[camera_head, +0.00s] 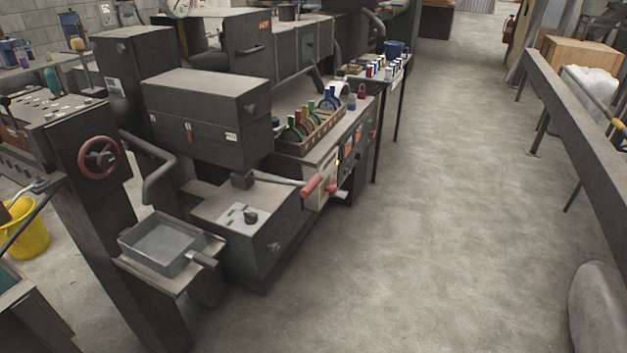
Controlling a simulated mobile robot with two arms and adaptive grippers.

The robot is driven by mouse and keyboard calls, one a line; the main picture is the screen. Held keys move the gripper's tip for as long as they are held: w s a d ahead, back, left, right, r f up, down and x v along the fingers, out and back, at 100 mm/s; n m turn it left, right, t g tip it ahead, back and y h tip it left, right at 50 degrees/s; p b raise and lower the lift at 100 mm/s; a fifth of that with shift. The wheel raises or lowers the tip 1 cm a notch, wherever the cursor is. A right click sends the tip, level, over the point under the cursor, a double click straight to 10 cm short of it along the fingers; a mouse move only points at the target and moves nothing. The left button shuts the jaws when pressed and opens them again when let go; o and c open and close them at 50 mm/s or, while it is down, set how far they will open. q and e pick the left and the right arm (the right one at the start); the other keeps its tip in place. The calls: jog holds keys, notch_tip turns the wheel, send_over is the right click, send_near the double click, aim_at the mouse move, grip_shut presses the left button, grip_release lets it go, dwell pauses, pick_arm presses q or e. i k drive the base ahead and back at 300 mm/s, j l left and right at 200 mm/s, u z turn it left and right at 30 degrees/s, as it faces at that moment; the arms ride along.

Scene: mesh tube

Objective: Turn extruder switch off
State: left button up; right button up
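The extruder machine (207,95) stands at left centre, a dark grey line of boxes running toward the back. A red-handled lever (312,187) sticks out to the right of this box, above a second grey handle. A panel with small coloured controls (355,145) is on the machine's right side. No label readable here tells which of these is the extruder switch, and its position cannot be told. Neither of my grippers is in view.
A metal tray (160,247) stands on a shelf before the machine. A red handwheel (99,157) is on a post at left. A yellow bucket (25,228) stands far left. The concrete floor (440,230) is clear between the machine and a long beam (575,115) at right.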

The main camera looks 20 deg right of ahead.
aim_at(332, 189)
jog(key=i+l, duration=0.15)
jog(key=l, duration=0.2)
jog(key=i+l+u, duration=0.15)
jog(key=l, duration=0.2)
jog(key=i+l, duration=0.15)
jog(key=l, duration=0.2)
jog(key=i+l+u, duration=0.15)
jog(key=l, duration=0.25)
jog(key=i+l, duration=0.1)
jog(key=l, duration=0.25)
jog(key=i+l+u, duration=0.15)
jog(key=l, duration=0.25)
jog(key=k, duration=0.05)
